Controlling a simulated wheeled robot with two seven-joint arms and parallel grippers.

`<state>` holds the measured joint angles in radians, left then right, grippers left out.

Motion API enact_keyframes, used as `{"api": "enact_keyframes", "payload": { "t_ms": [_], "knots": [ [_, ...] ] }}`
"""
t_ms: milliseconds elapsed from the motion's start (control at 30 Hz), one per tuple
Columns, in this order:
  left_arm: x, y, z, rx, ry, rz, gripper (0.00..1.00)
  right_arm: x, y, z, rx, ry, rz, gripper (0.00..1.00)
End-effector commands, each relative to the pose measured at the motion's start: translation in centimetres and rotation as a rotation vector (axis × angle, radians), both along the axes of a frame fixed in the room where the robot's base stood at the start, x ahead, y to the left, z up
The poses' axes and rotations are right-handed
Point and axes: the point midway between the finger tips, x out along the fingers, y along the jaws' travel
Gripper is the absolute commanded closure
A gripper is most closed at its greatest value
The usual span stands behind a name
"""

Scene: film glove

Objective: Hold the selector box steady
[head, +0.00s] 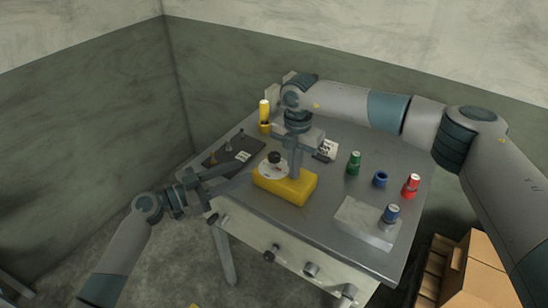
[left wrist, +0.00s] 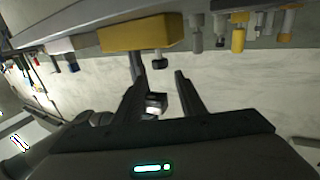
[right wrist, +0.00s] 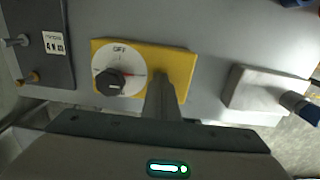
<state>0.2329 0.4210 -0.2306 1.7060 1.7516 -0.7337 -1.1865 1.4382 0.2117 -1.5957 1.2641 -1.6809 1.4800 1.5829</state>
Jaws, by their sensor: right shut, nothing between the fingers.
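The yellow selector box (head: 288,187) lies near the front middle of the grey table. It has a white round dial with a black knob (head: 274,157), and the right wrist view shows the dial marked OFF at the box's left end (right wrist: 118,78). My right gripper (head: 296,174) points down at the box, shut and empty, its fingers in front of the box's right part in the right wrist view (right wrist: 164,80). I cannot tell whether they touch it. My left gripper (head: 242,175) is left of the box, apart from it. Its fingers are spread in the left wrist view (left wrist: 160,80).
A dark plate (head: 222,160) with pegs lies at the left. A yellow bottle-like item (head: 264,112) stands behind. Green (head: 354,162), blue (head: 380,179) and red (head: 411,185) pieces stand right. A pale block (head: 362,222) lies at the front right. A carton (head: 480,270) stands beside the table.

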Motion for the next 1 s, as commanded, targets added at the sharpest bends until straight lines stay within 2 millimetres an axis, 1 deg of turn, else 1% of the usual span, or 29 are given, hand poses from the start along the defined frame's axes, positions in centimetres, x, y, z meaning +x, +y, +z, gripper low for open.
{"api": "enact_keyframes", "payload": {
  "t_ms": [33,267,467,667,1000],
  "knots": [
    [0.0,0.0,-0.1,0.000,0.000,0.000,0.63,-0.5,-0.1,-0.9,-0.006,0.014,0.003,1.00],
    [0.0,-0.1,-0.1,0.001,0.001,-0.002,0.63,-0.5,-0.1,-0.9,-0.006,0.014,0.003,1.00],
    [0.6,-0.9,-0.1,0.000,0.000,-0.003,0.63,-0.5,-0.1,-0.9,-0.006,0.014,0.003,1.00],
    [2.0,-3.0,0.0,-0.001,-0.001,-0.003,0.63,-0.5,-0.1,-0.9,-0.006,0.014,0.003,1.00],
    [5.1,-7.6,-0.1,0.001,0.001,-0.003,0.63,-0.5,-0.1,-0.9,-0.006,0.014,0.003,1.00]
  ]
}}
